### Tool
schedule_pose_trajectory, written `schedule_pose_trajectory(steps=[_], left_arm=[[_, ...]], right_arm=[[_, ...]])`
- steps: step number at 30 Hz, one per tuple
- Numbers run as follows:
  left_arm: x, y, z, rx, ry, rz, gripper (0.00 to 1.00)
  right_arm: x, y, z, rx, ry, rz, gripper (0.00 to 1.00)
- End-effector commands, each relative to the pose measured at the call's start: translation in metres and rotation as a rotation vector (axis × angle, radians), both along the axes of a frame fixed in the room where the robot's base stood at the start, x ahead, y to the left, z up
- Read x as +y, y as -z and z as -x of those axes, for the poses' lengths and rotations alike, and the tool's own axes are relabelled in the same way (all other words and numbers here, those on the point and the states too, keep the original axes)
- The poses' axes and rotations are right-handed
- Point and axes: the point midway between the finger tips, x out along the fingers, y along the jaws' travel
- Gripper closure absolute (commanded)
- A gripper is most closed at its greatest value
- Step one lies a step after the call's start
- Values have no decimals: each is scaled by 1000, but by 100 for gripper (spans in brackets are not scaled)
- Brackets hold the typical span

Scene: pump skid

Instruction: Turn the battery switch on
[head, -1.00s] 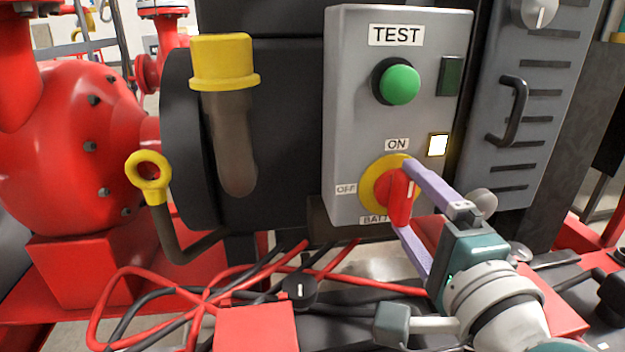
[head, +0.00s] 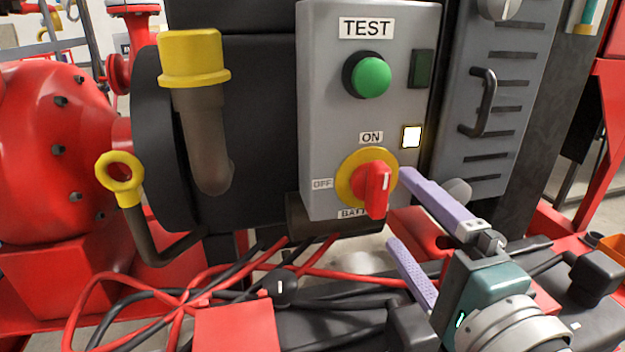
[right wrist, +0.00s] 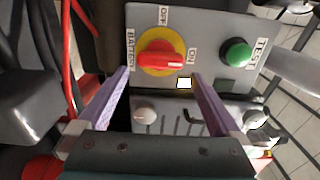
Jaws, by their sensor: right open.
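The battery switch is a red knob (head: 375,190) on a yellow disc (head: 348,180), low on the grey switch box (head: 318,110). The knob stands upright with its white mark at the top, towards the ON label (head: 371,137). The OFF label is at the disc's left. My right gripper (head: 399,209) is open and empty, apart from the knob at its lower right. In the right wrist view, the knob (right wrist: 160,62) shows beyond and between the spread fingertips (right wrist: 161,73), its white mark towards ON. My left gripper is out of view.
A small square lamp (head: 411,136) beside the ON label is lit white. A green TEST button (head: 371,77) sits above. A grey cabinet with a black handle (head: 483,103) stands to the right. Red and black cables (head: 150,290) lie below left. A yellow-capped pipe (head: 194,60) stands left.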

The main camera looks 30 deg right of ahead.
Motion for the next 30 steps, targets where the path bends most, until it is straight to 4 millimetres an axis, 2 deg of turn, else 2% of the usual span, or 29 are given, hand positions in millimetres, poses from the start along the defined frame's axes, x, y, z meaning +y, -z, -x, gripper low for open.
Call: schedule_pose_trajectory(steps=[3,10,26,30], left_arm=[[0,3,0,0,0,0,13],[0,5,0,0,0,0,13],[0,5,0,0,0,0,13],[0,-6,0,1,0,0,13]], right_arm=[[6,2,23,3,-1,-1,0],[11,0,47,0,-1,0,0],[12,-1,49,-1,0,-1,0],[25,-14,44,14,-64,40,0]])
